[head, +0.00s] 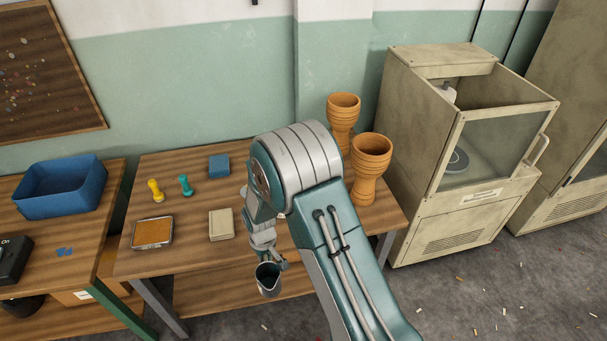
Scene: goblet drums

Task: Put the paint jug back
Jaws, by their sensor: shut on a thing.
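The paint jug (268,281) is a small dark grey, open-topped vessel with a lighter rim. It hangs low in front of the front edge of the middle table (180,255), roughly upright. My gripper (277,262) is just above and beside it, shut on the jug at its right side. My arm hides the fingers in part and covers the table's right part behind it. Two orange-brown goblet drums (370,165) (343,112) stand at the table's back right.
On the table are a blue block (219,166), a beige block (221,224), a framed brown pad (153,232), and yellow (156,190) and teal (185,185) stamps. A blue bin (60,187) sits on the left table. A beige cabinet (450,225) stands right. The table's front middle is clear.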

